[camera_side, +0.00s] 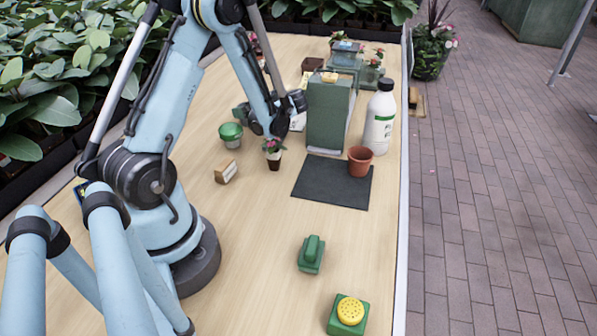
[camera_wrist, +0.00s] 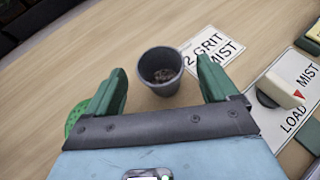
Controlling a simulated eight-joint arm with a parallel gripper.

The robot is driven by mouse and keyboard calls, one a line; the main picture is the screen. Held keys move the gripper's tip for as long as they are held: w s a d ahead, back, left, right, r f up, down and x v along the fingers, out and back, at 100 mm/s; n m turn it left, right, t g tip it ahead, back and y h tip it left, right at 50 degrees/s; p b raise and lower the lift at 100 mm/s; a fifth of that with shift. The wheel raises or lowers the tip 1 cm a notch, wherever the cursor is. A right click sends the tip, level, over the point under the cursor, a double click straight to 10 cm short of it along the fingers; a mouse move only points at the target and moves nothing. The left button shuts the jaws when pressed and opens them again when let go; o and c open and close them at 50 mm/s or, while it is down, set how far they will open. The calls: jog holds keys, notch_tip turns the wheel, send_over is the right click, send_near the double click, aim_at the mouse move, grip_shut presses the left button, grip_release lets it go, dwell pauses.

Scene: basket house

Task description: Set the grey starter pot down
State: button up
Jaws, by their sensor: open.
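The grey starter pot (camera_wrist: 160,72), with dark soil in it, stands upright on the wooden table in the wrist view. My gripper (camera_wrist: 162,66) has its two green fingers spread, one on each side of the pot, with a narrow gap showing on both sides. Nothing is clamped between them. In the side view my gripper (camera_side: 257,118) is low over the table, left of the tall green cabinet. I cannot make out the grey pot there; the arm seems to hide it.
A printed sign (camera_wrist: 222,45) lies right of the pot, and a labelled panel with a knob (camera_wrist: 280,92) is farther right. A small flower pot (camera_side: 273,158) stands close to my gripper. The green cabinet (camera_side: 328,115), white bottle (camera_side: 380,118) and terracotta pot (camera_side: 360,162) stand to the right.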

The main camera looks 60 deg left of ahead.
jog(key=v, duration=0.3)
jog(key=shift+w+d+r, duration=0.1)
jog(key=shift+d+r, duration=0.05)
jog(key=shift+d, duration=0.25)
